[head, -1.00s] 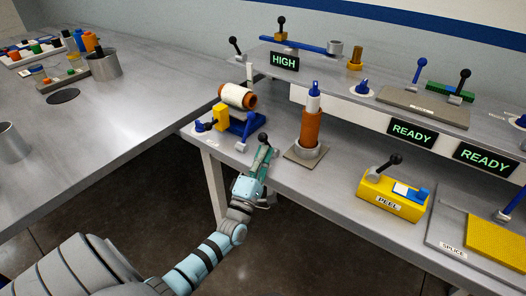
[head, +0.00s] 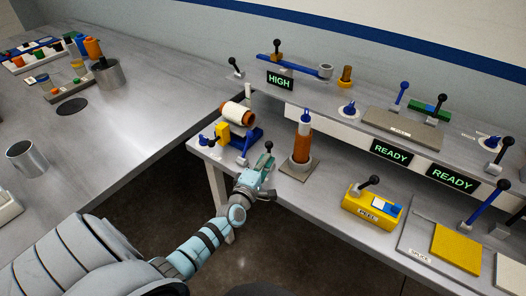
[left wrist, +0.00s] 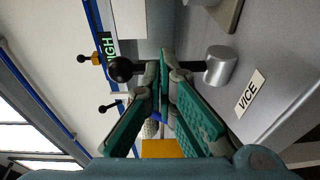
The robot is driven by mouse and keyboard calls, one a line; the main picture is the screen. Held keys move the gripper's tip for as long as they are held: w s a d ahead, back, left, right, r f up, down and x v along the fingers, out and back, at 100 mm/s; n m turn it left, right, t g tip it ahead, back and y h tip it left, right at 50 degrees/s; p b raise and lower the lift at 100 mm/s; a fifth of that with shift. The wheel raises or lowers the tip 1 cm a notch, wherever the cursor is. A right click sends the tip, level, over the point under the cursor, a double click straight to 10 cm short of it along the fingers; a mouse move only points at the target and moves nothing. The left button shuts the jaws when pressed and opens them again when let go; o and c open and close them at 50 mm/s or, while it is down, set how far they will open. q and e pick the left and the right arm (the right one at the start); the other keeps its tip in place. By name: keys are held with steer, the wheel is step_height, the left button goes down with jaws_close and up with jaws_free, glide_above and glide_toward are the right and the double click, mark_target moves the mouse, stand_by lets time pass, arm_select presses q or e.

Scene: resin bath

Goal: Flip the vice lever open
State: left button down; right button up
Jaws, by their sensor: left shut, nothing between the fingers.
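The vice lever has a black ball knob (left wrist: 122,69) on a dark rod, and a grey cylinder (left wrist: 221,66) at its other end, by a white label reading VICE (left wrist: 251,93). In the left wrist view the rod runs across behind my fingertips, which hide its middle. In the head view the knob (head: 269,146) stands just above my left gripper (head: 263,164), at the bench's front edge. My left gripper (left wrist: 172,68) is shut with nothing between its teal-padded fingers. Its tips are close to the rod; contact cannot be told. My right gripper is not in view.
A white-and-orange spool (head: 237,113) on a blue stand and a yellow block (head: 223,134) are left of the lever. An orange column (head: 302,145) stands to its right. A yellow PEEL box (head: 371,205) is farther right. Open floor lies before the bench.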

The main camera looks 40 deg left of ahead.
mark_target(271, 145)
arm_select(q)
steer(key=shift+w+r+p, duration=0.25)
steer(key=shift+w+p, duration=0.05)
steer(key=shift+w, duration=0.15)
steer(key=shift+d+b+x, duration=0.25)
steer(key=shift+b+x, duration=0.2)
steer(key=shift+x, duration=0.75)
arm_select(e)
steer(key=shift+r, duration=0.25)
arm_select(q)
steer(key=shift+w+a+r, duration=0.1)
steer(key=shift+w, duration=0.05)
